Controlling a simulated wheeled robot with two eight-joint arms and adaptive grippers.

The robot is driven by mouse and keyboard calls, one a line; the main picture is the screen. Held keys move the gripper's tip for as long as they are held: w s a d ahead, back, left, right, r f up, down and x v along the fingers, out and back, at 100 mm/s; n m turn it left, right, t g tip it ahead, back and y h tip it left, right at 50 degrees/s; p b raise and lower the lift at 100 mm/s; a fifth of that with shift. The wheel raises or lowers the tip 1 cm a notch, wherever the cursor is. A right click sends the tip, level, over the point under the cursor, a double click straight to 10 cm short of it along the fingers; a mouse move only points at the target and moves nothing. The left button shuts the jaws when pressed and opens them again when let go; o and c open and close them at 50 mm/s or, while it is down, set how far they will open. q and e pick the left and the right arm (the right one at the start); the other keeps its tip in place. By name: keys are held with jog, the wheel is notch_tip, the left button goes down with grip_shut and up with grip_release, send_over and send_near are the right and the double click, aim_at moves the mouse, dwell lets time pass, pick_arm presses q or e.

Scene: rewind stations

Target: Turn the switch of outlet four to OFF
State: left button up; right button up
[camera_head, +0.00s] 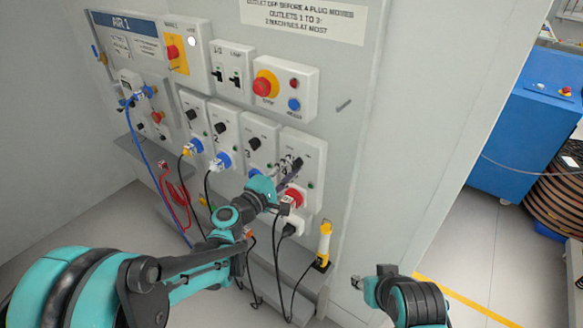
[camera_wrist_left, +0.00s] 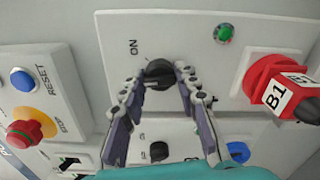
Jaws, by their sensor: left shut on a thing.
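Outlet four is the rightmost grey box (camera_head: 315,165) in the lower row on the wall panel. Its switch is a black rotary knob (camera_wrist_left: 158,73), seen in the left wrist view with the word ON beside it. My left gripper (camera_head: 292,168) reaches the box from the left and below. In the left wrist view its fingers (camera_wrist_left: 160,84) are shut on the knob, one on each side. The OFF mark is not readable, and I cannot tell where the knob points. A red plug (camera_wrist_left: 275,88) labelled B1 sits in this outlet. My right gripper (camera_head: 357,283) is low, away from the panel; its fingers are unclear.
The outlet three knob (camera_head: 254,143) is close on the left. The red stop button (camera_head: 264,86) and blue reset button (camera_head: 294,104) are above. Cables hang below the outlets. A yellow-and-white tool (camera_head: 324,240) stands at lower right.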

pick_arm(q)
jog(key=n, duration=0.3)
jog(key=shift+n, duration=2.2)
jog(key=o, duration=1.1)
jog(key=shift+o, duration=0.2)
jog(key=shift+s, duration=0.1)
jog(key=v, duration=1.2)
